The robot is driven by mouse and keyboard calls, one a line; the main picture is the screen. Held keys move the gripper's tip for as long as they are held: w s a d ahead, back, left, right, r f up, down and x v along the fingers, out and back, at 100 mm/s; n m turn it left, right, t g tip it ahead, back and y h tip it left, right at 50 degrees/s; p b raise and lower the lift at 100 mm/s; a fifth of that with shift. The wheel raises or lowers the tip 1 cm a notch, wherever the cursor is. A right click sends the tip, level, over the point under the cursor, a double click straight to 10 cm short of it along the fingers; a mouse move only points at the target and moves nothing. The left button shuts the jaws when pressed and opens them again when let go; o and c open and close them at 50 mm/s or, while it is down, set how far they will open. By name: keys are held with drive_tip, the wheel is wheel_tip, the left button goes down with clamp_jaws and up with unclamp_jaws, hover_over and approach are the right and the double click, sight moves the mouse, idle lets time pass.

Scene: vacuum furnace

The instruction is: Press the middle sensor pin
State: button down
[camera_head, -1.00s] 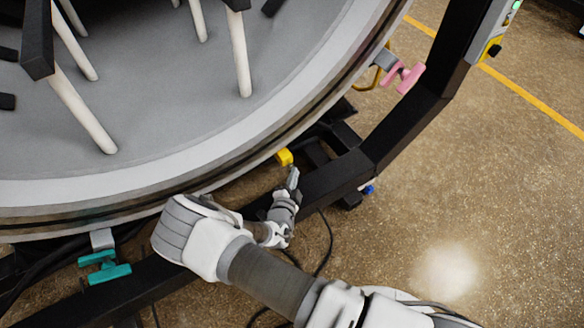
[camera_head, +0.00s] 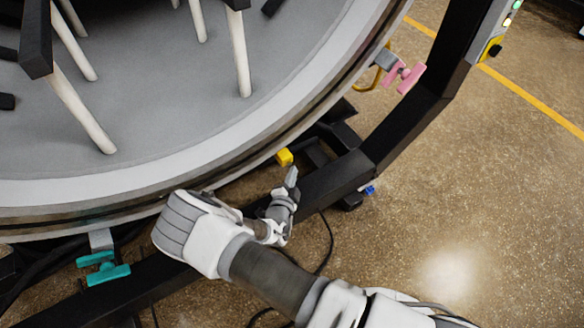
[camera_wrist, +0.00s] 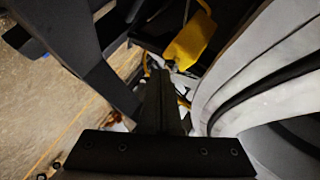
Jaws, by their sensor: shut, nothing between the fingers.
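A yellow block (camera_head: 285,157) sits under the rim of the round furnace door, low at its right side. It also shows in the wrist view (camera_wrist: 190,42), beyond my fingertips and a little to the right. I cannot make out a separate pin on it, nor tell whether it is the middle sensor. My gripper (camera_head: 292,176) is shut and empty, just below and right of the yellow block in the head view, apparently apart from it. In the wrist view my closed fingers (camera_wrist: 160,78) point toward the dark gap beneath the block.
The furnace door's pale rim (camera_head: 215,175) curves close to my gripper. A black frame beam (camera_head: 335,182) runs beside and below it. A teal handle (camera_head: 104,268) is at lower left and a pink handle (camera_head: 404,77) at upper right. Open floor (camera_head: 480,190) lies to the right.

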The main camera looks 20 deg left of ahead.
drive_tip(key=shift+w+a+r, duration=0.1)
drive_tip(key=shift+w+a, duration=0.2)
drive_tip(key=shift+a, duration=0.2)
idle(0.5)
drive_tip(key=shift+s+d, duration=0.8)
drive_tip(key=shift+d, duration=0.15)
drive_tip(key=s+d+p, duration=0.2)
drive_tip(key=s+d, duration=0.2)
drive_tip(key=shift+d, duration=0.35)
